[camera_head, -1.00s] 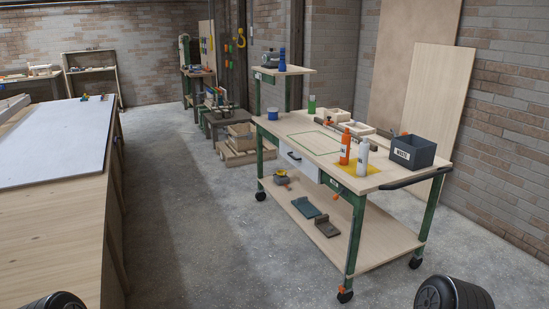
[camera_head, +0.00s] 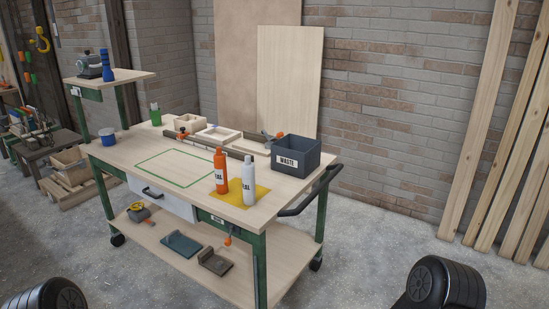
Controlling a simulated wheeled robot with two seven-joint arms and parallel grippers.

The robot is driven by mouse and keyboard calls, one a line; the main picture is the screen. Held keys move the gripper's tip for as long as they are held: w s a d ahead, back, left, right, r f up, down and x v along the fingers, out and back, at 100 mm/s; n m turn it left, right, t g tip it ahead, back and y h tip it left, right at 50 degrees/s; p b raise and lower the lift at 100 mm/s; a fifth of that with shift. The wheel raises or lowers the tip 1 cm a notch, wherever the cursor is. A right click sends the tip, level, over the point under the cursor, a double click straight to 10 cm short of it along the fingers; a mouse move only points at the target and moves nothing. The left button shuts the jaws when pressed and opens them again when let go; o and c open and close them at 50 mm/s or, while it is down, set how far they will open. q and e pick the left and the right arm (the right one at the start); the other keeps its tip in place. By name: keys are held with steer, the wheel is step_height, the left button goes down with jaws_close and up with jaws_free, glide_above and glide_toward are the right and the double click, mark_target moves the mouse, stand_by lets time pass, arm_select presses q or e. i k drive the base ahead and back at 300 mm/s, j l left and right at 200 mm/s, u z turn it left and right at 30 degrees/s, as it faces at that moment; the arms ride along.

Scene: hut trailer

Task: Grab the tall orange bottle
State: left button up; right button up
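The tall orange bottle (camera_head: 221,171) stands upright on the wooden top of a green-legged cart (camera_head: 128,157). It is at the left edge of a yellow mat (camera_head: 261,190). A white bottle (camera_head: 249,181) stands close beside it on the right, nearer to me. Dark rounded parts of my arms show at the bottom left and bottom right corners. Neither of my grippers is in view.
A black handle (camera_head: 310,196) sticks out at the cart's right end. Planks (camera_head: 490,125) lean on the right wall. The floor in front of the cart is clear.

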mark_target(218, 158)
steer(key=i+j+z, duration=0.85)
steer(key=j, duration=0.2)
steer(key=j+z, duration=0.25)
steer(key=j, duration=0.2)
steer(key=i, duration=0.05)
